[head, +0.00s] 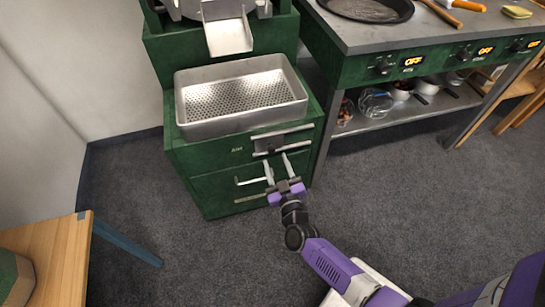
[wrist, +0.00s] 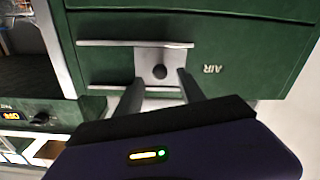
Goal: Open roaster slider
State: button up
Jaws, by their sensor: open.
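The roaster slider is a small light metal plate with a dark round knob (wrist: 160,72), set between two horizontal metal rails on the green roaster front. In the head view the slider plate (head: 268,145) sits at the left part of the rails, on the side of the AIR label. My gripper (head: 278,166) is open just in front of and below it. In the wrist view, which shows the label upside down, my open gripper (wrist: 158,84) has one finger on each side of the knob. I cannot tell whether the fingers touch the plate.
A perforated metal tray (head: 240,124) sits on the roaster (head: 205,190) under a metal chute (head: 228,36). A drawer handle is below the slider. A stove counter (head: 400,35) stands at right, a wooden table (head: 45,260) at lower left. The carpet between is clear.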

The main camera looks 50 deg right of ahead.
aim_at(272, 152)
jog(key=shift+b+x, duration=0.35)
jog(key=shift+x, duration=1.55)
grip_shut()
jog(key=shift+s, duration=0.1)
